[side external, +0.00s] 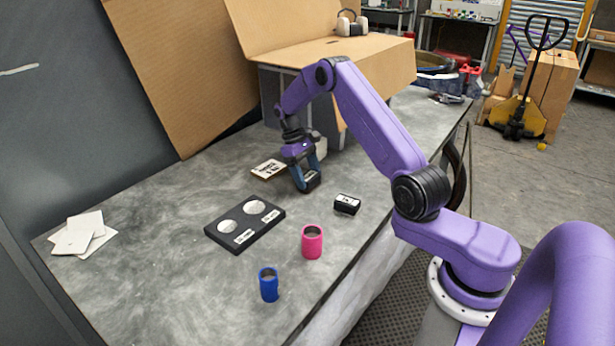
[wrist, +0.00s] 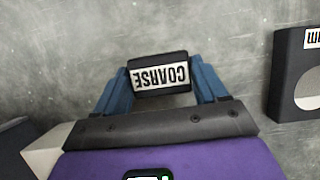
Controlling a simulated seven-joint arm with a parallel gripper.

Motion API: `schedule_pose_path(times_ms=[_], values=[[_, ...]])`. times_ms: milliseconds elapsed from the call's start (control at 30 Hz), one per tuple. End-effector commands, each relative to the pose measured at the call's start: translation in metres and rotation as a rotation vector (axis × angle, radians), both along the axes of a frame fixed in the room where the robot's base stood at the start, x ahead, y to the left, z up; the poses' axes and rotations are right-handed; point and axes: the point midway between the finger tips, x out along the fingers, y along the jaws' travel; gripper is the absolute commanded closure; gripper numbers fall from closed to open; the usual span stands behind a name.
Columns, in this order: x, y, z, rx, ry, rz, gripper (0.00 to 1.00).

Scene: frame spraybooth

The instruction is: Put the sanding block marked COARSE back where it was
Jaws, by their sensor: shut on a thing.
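The sanding block marked COARSE (wrist: 160,76) is dark with a white label, upside down in the wrist view. My gripper (wrist: 160,80) is shut on it, with one blue finger on each side. In the side external view my gripper (side external: 308,182) holds the dark block (side external: 312,179) low over the grey bench; I cannot tell whether the block touches the bench. Another black block with a white label (side external: 347,204) lies to the right of my gripper; its lettering is too small to read.
A black holder with two round recesses (side external: 217,232) lies in front, also at the wrist view's right edge (wrist: 284,75). A pink cup (side external: 312,242) and blue cup (side external: 269,285) stand nearer. A lettered sign (side external: 268,169) and cardboard box (side external: 375,62) are behind. White sheets (side external: 80,235) lie left.

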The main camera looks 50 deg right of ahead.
Motion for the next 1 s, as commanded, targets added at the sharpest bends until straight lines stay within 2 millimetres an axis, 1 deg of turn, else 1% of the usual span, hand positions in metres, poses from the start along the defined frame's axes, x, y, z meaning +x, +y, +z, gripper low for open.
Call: schedule_pose_path(times_ms=[33, 100, 300, 467, 500, 533, 567, 867, 1000], values=[[0.000, 0.000, -0.006, 0.000, 0.001, 0.000, 0.57], [0.000, 0.000, -0.008, -0.001, -0.001, 0.000, 0.57], [0.000, 0.000, -0.008, -0.001, -0.002, 0.000, 0.57], [0.000, 0.000, -0.011, -0.001, -0.001, 0.000, 0.57], [0.000, 0.000, -0.011, -0.001, -0.001, 0.000, 0.15], [0.000, 0.000, -0.011, -0.001, -0.001, 0.000, 0.05], [0.000, 0.000, -0.011, -0.001, -0.001, 0.000, 0.03], [0.000, 0.000, -0.010, -0.001, -0.002, 0.000, 0.03], [0.003, 0.000, 0.000, -0.001, -0.003, 0.000, 0.03]])
